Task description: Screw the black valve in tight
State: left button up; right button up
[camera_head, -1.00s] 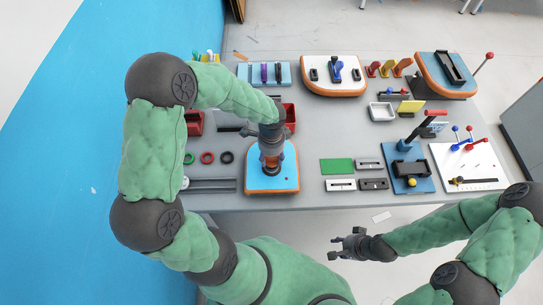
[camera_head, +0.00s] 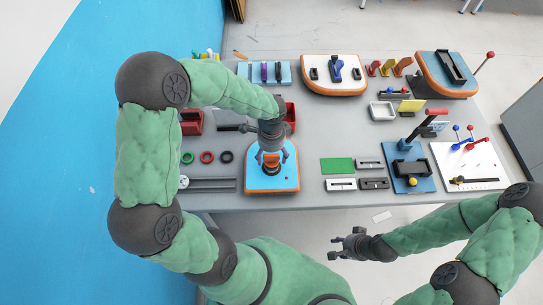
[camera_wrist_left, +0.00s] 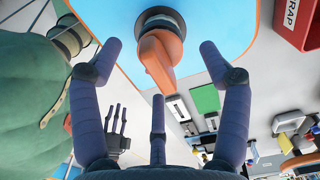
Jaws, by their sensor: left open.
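The valve sits on a blue board with an orange edge (camera_head: 287,181) near the table's front. It has an orange handle (camera_wrist_left: 160,60) on a round black base (camera_wrist_left: 161,20). In the head view the valve (camera_head: 271,167) shows just below my left gripper's fingers. My left gripper (camera_head: 272,155) is open, its three fingers spread above and around the handle, apparently without touching it. How far the valve is screwed in cannot be told. My right gripper (camera_head: 336,246) is open and empty in front of the table; it also shows in the left wrist view (camera_wrist_left: 118,118).
Green, red and black rings (camera_head: 207,157) lie left of the board. Red bins (camera_head: 192,122) stand behind it. A green plate (camera_head: 337,166) and several grey blocks lie to the right. A blue board with a red-handled lever (camera_head: 422,183) stands further right.

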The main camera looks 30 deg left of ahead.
aim_at(272, 156)
pick_arm(q)
notch_tip(272, 156, up, 10)
dwell(0.4)
jog(key=shift+f, duration=0.15)
jog(key=c, duration=0.5)
jog(key=shift+s+d+f+m+b, duration=0.15)
jog(key=shift+m+b, duration=0.15)
jog(key=shift+b, duration=0.5)
notch_tip(272, 156, down, 11)
jog(key=shift+r+b, duration=0.15)
jog(key=shift+b, duration=1)
